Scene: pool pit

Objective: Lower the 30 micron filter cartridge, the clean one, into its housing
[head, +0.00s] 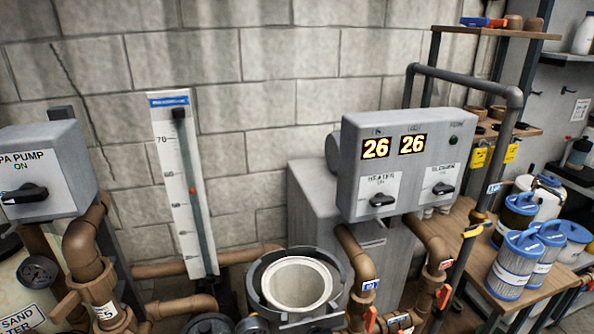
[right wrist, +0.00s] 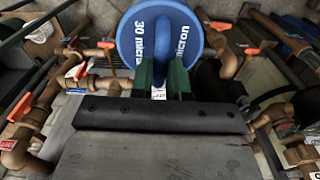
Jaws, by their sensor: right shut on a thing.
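In the right wrist view the 30 micron cartridge (right wrist: 136,42) shows as a round blue end cap with white "30 MICRON" lettering. My right gripper (right wrist: 160,78) has its green fingers closed on the cap's near edge or handle. The cartridge's body is hidden behind the cap. In the head view an open round housing (head: 256,283) with a dark rim and pale inside stands at the bottom middle; its inside looks empty as far as I see. The held cartridge and both grippers are outside the head view, so the cartridge's place over the housing cannot be told.
Several pleated cartridges with blue caps (head: 514,272) stand on the wooden bench (head: 470,222) at right. Brown pipes with orange-handled valves (head: 443,297) flank the housing. The heater and blower control box (head: 358,140) is behind it; a tall gauge (head: 183,215) is at left.

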